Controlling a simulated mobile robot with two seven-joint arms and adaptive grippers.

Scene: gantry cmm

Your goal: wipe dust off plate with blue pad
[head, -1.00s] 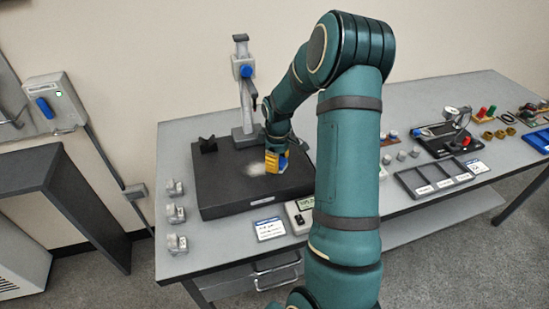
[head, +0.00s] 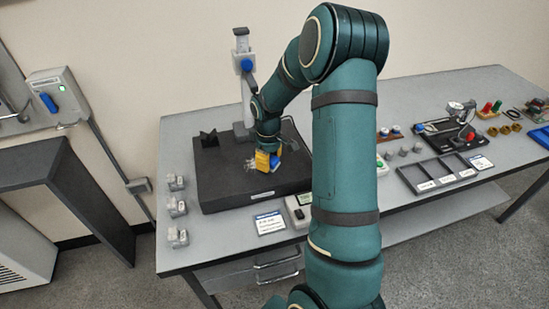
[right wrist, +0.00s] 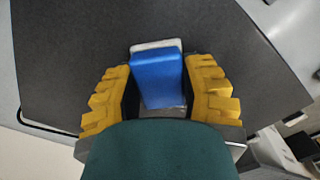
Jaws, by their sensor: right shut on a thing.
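The dark plate (head: 222,187) lies flat on the grey bench. My right gripper (head: 267,163), with yellow fingers, is low over the middle of the plate. It is shut on the blue pad (right wrist: 157,78), which has a pale layer along its far edge in the right wrist view. In the head view only a small blue part of the pad (head: 275,161) shows between the fingers. A faint pale trace of dust (head: 249,164) shows just left of the gripper; the surface under the gripper is hidden. My left gripper is not in view.
A height stand (head: 243,95) rises at the plate's back, close to my right arm. A black V-block (head: 208,138) sits on the plate's back left. Small metal blocks (head: 177,208) line the left bench edge. A divided tray (head: 425,176) lies to the right.

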